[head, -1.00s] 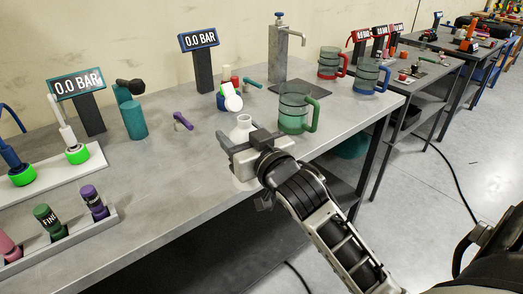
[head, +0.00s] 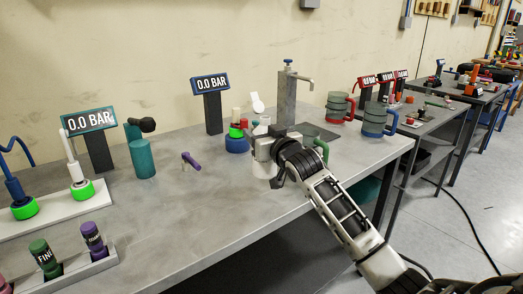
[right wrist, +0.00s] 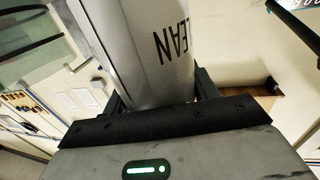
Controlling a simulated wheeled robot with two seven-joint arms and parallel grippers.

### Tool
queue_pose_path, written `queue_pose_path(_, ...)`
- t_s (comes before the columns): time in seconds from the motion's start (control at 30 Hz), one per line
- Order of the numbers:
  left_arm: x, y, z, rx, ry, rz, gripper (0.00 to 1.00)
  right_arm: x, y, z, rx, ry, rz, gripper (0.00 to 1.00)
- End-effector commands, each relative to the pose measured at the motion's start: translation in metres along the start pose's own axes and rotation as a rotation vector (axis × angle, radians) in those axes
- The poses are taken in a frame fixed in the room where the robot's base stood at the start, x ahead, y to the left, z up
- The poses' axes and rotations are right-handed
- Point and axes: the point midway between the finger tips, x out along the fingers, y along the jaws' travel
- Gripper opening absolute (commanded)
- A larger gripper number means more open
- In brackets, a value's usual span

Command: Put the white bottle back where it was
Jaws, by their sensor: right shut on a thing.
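My right gripper (head: 268,150) is shut on the white bottle (head: 264,170) over the front part of the metal table, right of its middle. The bottle looks upright. Its lower part shows below the jaws. I cannot tell whether its base touches the table. In the right wrist view the bottle (right wrist: 140,50) fills the space between the jaws (right wrist: 160,100), with dark letters "EAN" on its side. My left gripper is not in view.
A green jug (head: 322,150) is mostly hidden behind my right gripper. A blue round part (head: 237,146) stands just left of it, and a steel dispenser (head: 286,100) behind. A purple-handled valve (head: 190,161) is further left.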

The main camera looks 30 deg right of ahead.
Motion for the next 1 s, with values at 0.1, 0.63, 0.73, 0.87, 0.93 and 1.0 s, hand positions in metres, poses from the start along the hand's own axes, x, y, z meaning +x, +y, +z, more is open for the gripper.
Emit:
queue_pose_path(0.1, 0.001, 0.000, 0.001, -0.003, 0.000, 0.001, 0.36, 0.010, 0.004, 0.011, 0.001, 0.003, 0.000, 0.26)
queue_pose_path(0.63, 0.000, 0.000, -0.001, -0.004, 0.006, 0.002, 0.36, 0.018, 0.007, 0.052, 0.000, 0.004, -0.001, 0.26)
queue_pose_path(0.73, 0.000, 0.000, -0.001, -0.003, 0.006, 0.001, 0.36, 0.018, 0.007, 0.052, 0.000, 0.004, -0.001, 0.26)
queue_pose_path(0.87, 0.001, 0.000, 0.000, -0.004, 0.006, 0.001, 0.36, 0.018, 0.007, 0.055, 0.000, 0.003, -0.001, 0.26)
queue_pose_path(0.93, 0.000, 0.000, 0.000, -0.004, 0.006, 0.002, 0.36, 0.018, 0.007, 0.056, 0.000, 0.001, 0.000, 0.72)
queue_pose_path(1.0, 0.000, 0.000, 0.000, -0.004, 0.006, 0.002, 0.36, 0.018, 0.007, 0.056, 0.000, 0.001, -0.001, 0.80)
